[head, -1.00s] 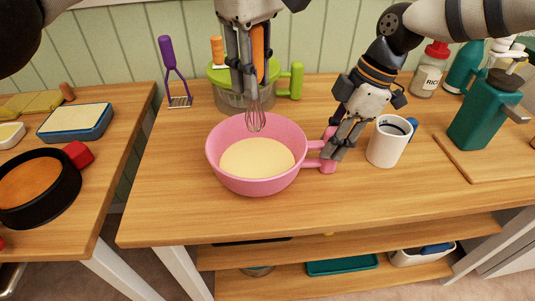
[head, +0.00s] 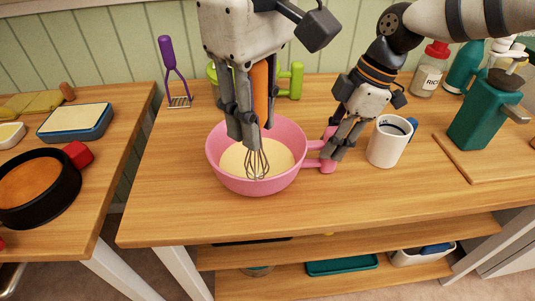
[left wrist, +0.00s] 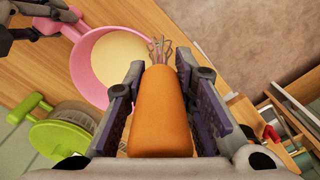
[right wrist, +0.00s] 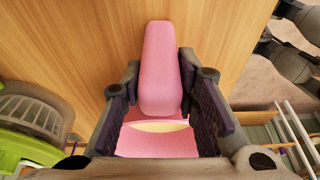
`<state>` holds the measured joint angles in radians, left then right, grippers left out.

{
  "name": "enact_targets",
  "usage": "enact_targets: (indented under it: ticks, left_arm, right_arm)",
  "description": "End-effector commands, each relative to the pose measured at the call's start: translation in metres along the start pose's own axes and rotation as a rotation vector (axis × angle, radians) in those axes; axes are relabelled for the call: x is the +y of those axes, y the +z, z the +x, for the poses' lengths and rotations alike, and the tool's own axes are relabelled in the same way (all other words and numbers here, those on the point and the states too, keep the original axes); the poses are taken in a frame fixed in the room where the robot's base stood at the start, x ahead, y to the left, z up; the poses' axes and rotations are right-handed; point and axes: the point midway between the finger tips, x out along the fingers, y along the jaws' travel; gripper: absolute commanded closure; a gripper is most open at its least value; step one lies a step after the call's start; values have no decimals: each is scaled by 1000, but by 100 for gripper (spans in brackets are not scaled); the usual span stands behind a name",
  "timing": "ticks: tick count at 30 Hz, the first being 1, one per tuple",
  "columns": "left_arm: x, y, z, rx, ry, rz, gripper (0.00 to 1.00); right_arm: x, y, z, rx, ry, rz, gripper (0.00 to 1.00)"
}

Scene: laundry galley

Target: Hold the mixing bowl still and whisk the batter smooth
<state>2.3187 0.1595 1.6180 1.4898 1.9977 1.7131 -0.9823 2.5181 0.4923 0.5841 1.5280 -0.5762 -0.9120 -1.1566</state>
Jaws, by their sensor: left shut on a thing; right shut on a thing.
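The pink mixing bowl (head: 225,177) stands on the wooden counter with pale batter (head: 236,158) in it. It also shows in the left wrist view (left wrist: 83,68). My right gripper (head: 335,152) is shut on the bowl's pink handle (right wrist: 160,70) at the bowl's right side. My left gripper (head: 248,125) is shut on the whisk's orange handle (left wrist: 160,115) above the bowl. The whisk's wire head (head: 257,163) points down inside the bowl, over or in the batter; its exact depth is unclear. The left gripper hides part of the bowl's back rim.
A white mug (head: 386,145) stands close to the right of my right gripper. A green-lidded container (head: 296,80) is behind the bowl, partly hidden. A purple masher (head: 174,72) stands at the back left. The counter in front of the bowl is clear.

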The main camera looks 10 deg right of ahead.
Motion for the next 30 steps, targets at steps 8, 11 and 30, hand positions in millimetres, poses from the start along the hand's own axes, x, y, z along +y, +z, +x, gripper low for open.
enact_targets:
  ticks: [8,11,30]
  left_arm:
    - [-24,21,-1,1,2,0,100]
    - [-24,22,-1,1,2,-1,100]
    - [-24,22,-1,1,1,0,100]
  right_arm:
    - [0,-1,-1,2,2,0,100]
    - [0,-1,-1,2,2,0,100]
    - [0,-1,-1,2,3,0,100]
